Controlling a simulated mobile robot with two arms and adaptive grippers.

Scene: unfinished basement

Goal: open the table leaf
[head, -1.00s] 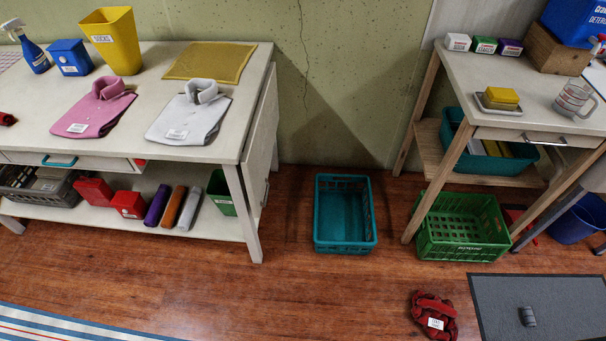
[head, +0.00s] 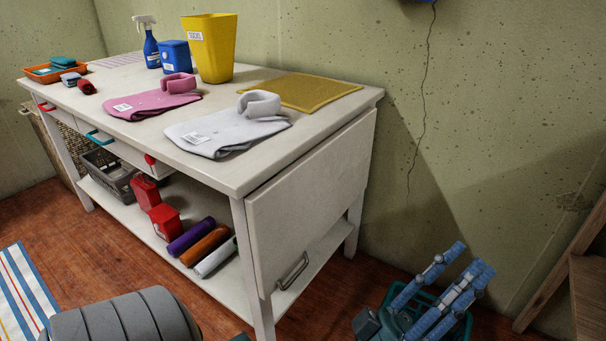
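The white table (head: 225,175) stands at left centre in the head view. Its leaf (head: 312,200) hangs down from the right end, a flat white panel with a grey metal handle (head: 292,271) near its lower edge.
A wooden table leg (head: 560,268) stands at far right.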

